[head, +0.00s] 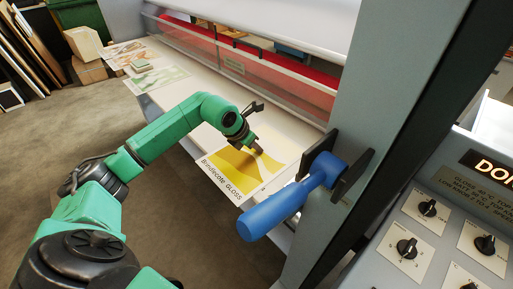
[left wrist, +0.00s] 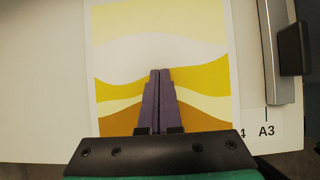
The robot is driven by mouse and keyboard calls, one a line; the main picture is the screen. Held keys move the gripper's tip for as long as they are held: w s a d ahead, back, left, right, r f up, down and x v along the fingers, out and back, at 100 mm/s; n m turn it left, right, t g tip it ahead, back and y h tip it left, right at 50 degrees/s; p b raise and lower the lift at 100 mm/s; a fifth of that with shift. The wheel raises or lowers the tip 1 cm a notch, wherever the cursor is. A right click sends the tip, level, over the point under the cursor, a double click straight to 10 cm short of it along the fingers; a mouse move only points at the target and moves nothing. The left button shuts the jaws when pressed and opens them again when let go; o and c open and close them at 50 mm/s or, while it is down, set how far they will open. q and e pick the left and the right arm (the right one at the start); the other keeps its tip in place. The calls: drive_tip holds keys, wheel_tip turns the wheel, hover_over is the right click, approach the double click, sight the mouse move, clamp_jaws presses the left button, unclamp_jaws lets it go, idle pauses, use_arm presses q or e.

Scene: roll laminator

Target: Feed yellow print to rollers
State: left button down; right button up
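The yellow print (head: 241,162), a sheet with wavy yellow, white and brown bands, lies flat on the white feed table (head: 192,120) near its right end. It also shows in the left wrist view (left wrist: 205,75). My left gripper (head: 257,148) is over the print, pointing down at it. In the left wrist view the two dark fingers (left wrist: 160,72) lie together, shut, over the print's middle; I see no sheet pinched between them. Whether the tips touch the paper is hard to tell. The rollers' entry is mostly hidden behind a red see-through guard (head: 218,58).
A blue handle (head: 275,212) juts out at the table's right front, by the grey machine frame (head: 385,110). A grey guide (left wrist: 273,45) with a black knob stands right of the print, near an A3 mark. Other prints (head: 160,79) lie at the table's left.

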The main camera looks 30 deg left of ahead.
sight(285, 135)
use_arm(q)
drive_tip(key=shift+f, duration=0.2)
drive_tip(key=shift+w+d+r, duration=0.1)
drive_tip(key=shift+w+d, duration=0.2)
drive_tip(key=shift+w, duration=0.3)
drive_tip(key=shift+w+d, duration=0.1)
drive_tip(key=shift+w, duration=0.15)
drive_tip(key=shift+w+d, duration=0.25)
drive_tip(key=shift+w, duration=0.55)
drive_tip(key=shift+w+d, duration=0.25)
drive_tip(key=shift+w, duration=0.55)
drive_tip(key=shift+w+d, duration=0.25)
drive_tip(key=shift+w, duration=0.55)
drive_tip(key=shift+w+d+b, duration=0.3)
drive_tip(key=shift+w, duration=0.5)
drive_tip(key=shift+w+d+b, duration=0.25)
drive_tip(key=shift+w+b, duration=0.05)
drive_tip(key=shift+w, duration=0.45)
drive_tip(key=shift+w+d+b, duration=0.3)
drive_tip(key=shift+w, duration=0.5)
